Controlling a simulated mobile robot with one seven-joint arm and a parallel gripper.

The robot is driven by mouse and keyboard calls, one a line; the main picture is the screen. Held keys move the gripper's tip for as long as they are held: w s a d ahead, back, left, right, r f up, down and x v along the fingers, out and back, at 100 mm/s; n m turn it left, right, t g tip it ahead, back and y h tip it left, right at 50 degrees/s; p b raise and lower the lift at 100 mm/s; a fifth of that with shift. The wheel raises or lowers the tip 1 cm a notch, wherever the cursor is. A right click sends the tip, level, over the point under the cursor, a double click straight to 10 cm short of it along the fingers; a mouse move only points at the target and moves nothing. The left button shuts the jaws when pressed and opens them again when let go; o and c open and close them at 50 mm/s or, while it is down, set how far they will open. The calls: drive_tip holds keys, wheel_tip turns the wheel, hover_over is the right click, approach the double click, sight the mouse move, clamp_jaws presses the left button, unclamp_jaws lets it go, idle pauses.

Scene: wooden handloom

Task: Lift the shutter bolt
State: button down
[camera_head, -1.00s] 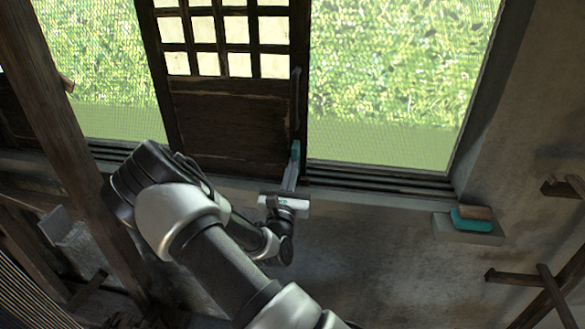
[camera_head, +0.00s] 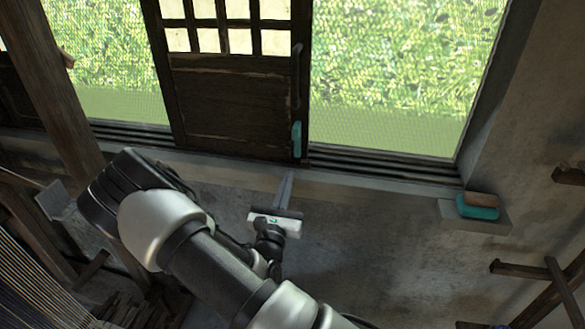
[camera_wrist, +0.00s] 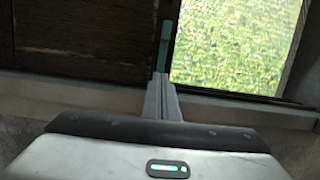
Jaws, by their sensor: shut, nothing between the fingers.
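The wooden shutter (camera_head: 235,100) has a small teal bolt (camera_head: 297,139) upright on its lower right edge. The bolt also shows in the wrist view (camera_wrist: 166,42), just beyond the fingertips. My gripper (camera_head: 287,173) is shut and empty. In the head view its fingertips are below and slightly left of the bolt, in front of the sill, with a visible gap between. In the wrist view the closed fingers (camera_wrist: 160,80) point up toward the bolt's lower end.
A dark handle (camera_head: 296,76) is above the bolt. A wooden post (camera_head: 50,85) stands at the left. Beams jut from the right wall. The wall below the sill is clear.

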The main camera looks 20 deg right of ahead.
drive_tip(key=v, duration=0.2)
drive_tip(key=shift+s+a, duration=0.15)
drive_tip(key=shift+s, duration=0.05)
